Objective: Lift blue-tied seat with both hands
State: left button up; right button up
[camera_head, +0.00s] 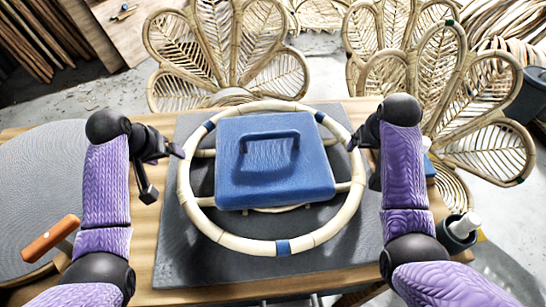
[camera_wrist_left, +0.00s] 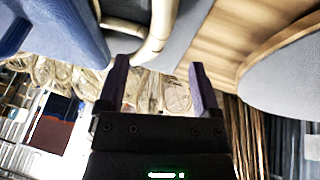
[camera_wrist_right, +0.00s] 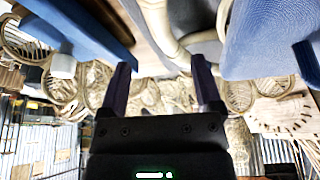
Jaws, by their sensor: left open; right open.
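The seat is a round pale rattan ring (camera_head: 232,242) with blue ties, lying on a dark grey mat (camera_head: 180,258) on the table. A blue block with a handle (camera_head: 285,185) sits over its middle and hides part of the cross poles. My left gripper (camera_head: 166,172) is open beside the ring's left side. My right gripper (camera_head: 358,140) is open beside its right side. In the left wrist view, the ring (camera_wrist_left: 157,28) passes ahead of the open left gripper (camera_wrist_left: 158,68). In the right wrist view, the ring (camera_wrist_right: 157,25) shows beyond the open right gripper (camera_wrist_right: 160,66).
A round grey disc (camera_head: 30,185) and an orange-handled tool (camera_head: 50,239) lie at the left. Petal-shaped rattan chair backs (camera_head: 230,45) stand behind the table.

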aim_at(182, 165)
pick_arm(q)
jog(key=x, duration=0.8)
jog(key=shift+w+d+f, duration=0.1)
jog(key=shift+w+f, duration=0.15)
jog(key=shift+f, duration=0.05)
pick_arm(e)
jog(key=x, duration=0.9)
pick_arm(q)
jog(key=shift+w+d+f, duration=0.1)
jog(key=shift+w+f, duration=0.05)
jog(key=shift+f, duration=0.4)
pick_arm(e)
jog(key=shift+w+f, duration=0.15)
jog(key=shift+f, duration=0.35)
pick_arm(q)
grip_shut()
pick_arm(e)
grip_shut()
pick_arm(q)
jog(key=shift+r, duration=0.1)
pick_arm(e)
jog(key=shift+r, duration=0.1)
